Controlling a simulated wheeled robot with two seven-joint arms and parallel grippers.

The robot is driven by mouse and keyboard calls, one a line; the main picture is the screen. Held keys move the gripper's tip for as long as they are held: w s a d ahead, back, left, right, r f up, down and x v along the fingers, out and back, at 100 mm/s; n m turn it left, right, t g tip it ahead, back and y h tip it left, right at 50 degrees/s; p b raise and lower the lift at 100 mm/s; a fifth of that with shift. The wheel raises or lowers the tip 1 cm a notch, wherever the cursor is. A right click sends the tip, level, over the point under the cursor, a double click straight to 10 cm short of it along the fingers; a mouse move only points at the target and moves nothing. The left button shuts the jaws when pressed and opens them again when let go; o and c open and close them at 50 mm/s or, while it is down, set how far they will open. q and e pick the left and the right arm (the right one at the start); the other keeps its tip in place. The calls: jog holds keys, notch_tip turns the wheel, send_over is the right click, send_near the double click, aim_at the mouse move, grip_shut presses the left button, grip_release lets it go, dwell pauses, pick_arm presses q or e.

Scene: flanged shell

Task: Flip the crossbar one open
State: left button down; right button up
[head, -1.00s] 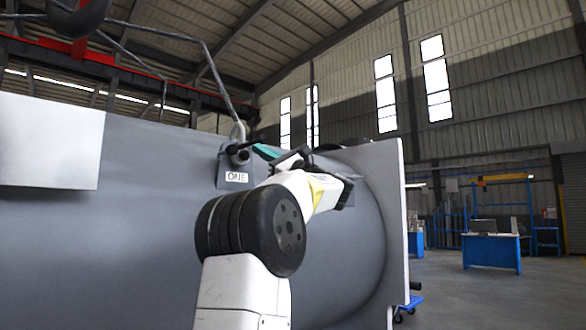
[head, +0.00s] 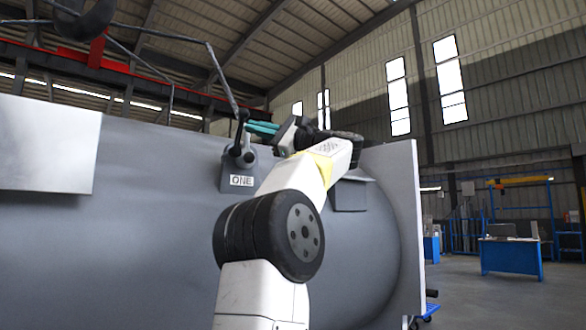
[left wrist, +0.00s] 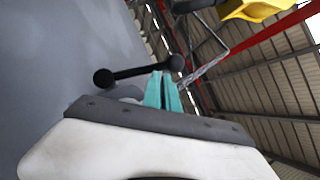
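Crossbar one is a dark bar with round knobs, mounted on a grey bracket above the ONE label (head: 241,181) on the big grey shell (head: 130,230). In the head view the crossbar (head: 240,135) stands nearly upright. In the left wrist view the crossbar (left wrist: 138,71) spans between two black knobs. My left gripper (head: 262,128) has teal fingers lying just right of the bar's upper part. In the left wrist view its fingers (left wrist: 162,90) are close together with their tips by the bar, near one knob. I cannot tell whether they touch it. My right gripper is not in view.
A pale flat panel (head: 45,143) covers the shell's left part. A wide flange plate (head: 405,220) stands at its right end. Another grey bracket (head: 350,193) sits behind my left forearm. Thin cables or rods hang above the shell. A blue workbench (head: 511,255) is far right.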

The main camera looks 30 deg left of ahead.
pick_arm(q)
jog(key=shift+s+a+r, duration=0.25)
jog(key=shift+s+r, duration=0.1)
jog(key=shift+s, duration=0.45)
